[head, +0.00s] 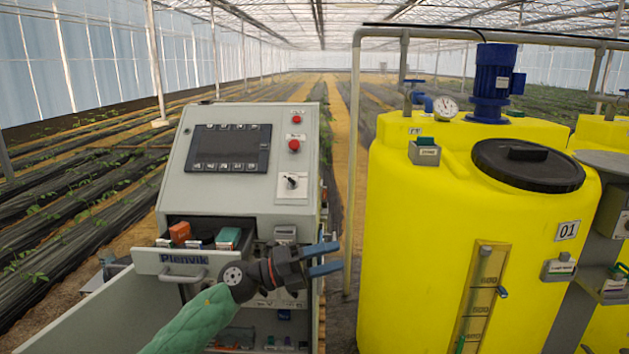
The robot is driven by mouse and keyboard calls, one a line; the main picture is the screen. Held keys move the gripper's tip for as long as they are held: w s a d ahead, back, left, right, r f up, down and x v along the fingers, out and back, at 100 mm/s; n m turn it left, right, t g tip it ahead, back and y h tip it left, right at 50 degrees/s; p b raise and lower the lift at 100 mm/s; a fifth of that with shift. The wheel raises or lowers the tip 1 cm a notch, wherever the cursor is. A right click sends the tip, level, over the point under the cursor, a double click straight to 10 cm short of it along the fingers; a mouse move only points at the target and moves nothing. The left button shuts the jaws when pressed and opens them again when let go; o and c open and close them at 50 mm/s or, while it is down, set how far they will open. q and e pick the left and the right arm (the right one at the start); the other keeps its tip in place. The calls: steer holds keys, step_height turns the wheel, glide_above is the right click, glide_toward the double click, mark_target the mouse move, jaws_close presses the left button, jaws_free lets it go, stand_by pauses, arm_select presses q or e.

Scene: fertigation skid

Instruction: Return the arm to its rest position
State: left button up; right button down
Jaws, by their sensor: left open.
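My left arm comes in from the bottom, in a green sleeve. Its gripper (325,258) is open and empty, with its blue fingers pointing right. It is in front of the lower right part of the grey control cabinet (300,215), left of the yellow tank (410,220). My right gripper is not in view.
An open drawer (182,263) marked Plenvik holds several small boxes. Below it a larger compartment stands open, its flap (85,315) out to the left. Tank 01 has a black lid (525,165), a blue motor (493,82) and a gauge (446,107). A narrow gap separates cabinet and tank.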

arm_select(q)
steer(key=a+f+n+t+y, duration=0.3)
steer(key=a+n+t+y, duration=0.2)
steer(key=n+t, duration=0.5)
steer(key=a+f+n+t+y, duration=0.4)
steer(key=n+t, duration=0.4)
steer(key=n, duration=0.4)
steer(key=s+a+f+n+g+y, duration=0.45)
steer(key=a+f+n+y, duration=0.6)
steer(key=f, duration=0.35)
steer(key=s+a+f+n+g, duration=0.2)
steer(key=s+f+g, duration=0.4)
steer(key=s+f, duration=0.65)
steer(key=s+a+f+n+g, duration=0.25)
steer(key=s+f+g, duration=0.45)
steer(key=s, duration=1)
steer(key=s+d+f+g, duration=0.1)
steer(key=s+d+f, duration=0.1)
steer(key=f, duration=1.5)
steer(key=s+d+f+g, duration=0.1)
steer(key=s+d+f, duration=0.1)
steer(key=f, duration=1.6)
steer(key=shift+s+m, duration=0.3)
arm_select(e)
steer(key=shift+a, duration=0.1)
